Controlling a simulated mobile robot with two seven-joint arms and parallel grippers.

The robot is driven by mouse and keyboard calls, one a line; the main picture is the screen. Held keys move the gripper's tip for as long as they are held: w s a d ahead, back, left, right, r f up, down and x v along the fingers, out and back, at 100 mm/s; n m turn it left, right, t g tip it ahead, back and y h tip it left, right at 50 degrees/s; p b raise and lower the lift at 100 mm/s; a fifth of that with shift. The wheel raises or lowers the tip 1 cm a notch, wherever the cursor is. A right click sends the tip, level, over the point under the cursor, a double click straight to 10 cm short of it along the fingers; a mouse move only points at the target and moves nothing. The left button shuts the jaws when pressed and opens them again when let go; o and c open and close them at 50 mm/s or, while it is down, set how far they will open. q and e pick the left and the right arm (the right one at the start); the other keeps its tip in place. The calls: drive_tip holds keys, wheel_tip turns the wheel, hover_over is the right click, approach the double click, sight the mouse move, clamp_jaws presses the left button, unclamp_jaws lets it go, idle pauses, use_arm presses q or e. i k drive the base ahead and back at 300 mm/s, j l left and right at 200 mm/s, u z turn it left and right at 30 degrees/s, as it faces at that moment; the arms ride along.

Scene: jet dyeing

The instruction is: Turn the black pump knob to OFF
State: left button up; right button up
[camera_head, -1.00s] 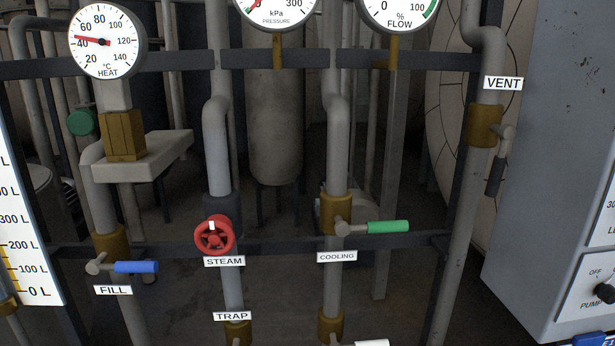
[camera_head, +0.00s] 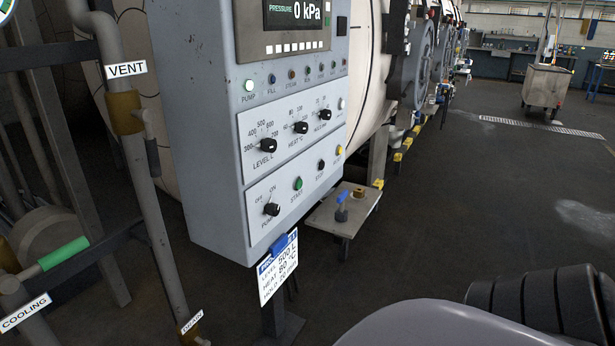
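The black pump knob (camera_head: 271,209) is on the lower white panel of the grey control box (camera_head: 215,190), at the left of that panel. OFF is printed at its upper left and ON at its upper right. The knob is too small to tell for sure which mark it points to. Neither gripper is in view. A grey and black ribbed part at the lower right looks like my own arm, and nothing touches the knob.
A green START button (camera_head: 297,184) and a dark STOP button (camera_head: 321,164) are beside the knob. Above are the LEVEL (camera_head: 267,145), HEAT and HOLD knobs. A card (camera_head: 278,268) hangs below. The VENT pipe (camera_head: 139,170) stands left; open floor lies right.

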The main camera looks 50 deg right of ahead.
sight(272, 209)
drive_tip(key=z, duration=1.7)
drive_tip(key=i+l+u, duration=0.1)
drive_tip(key=u, duration=0.75)
drive_tip(key=l+u, duration=0.3)
drive_tip(key=i+l+u, duration=0.1)
drive_tip(key=l+u, duration=0.55)
drive_tip(key=l, duration=0.5)
drive_tip(key=l+u, duration=0.1)
drive_tip(key=l, duration=0.4)
drive_tip(key=k+l+u, duration=0.1)
drive_tip(key=l, duration=0.45)
drive_tip(key=k+l, duration=0.1)
drive_tip(key=l, duration=0.4)
drive_tip(key=u, duration=0.05)
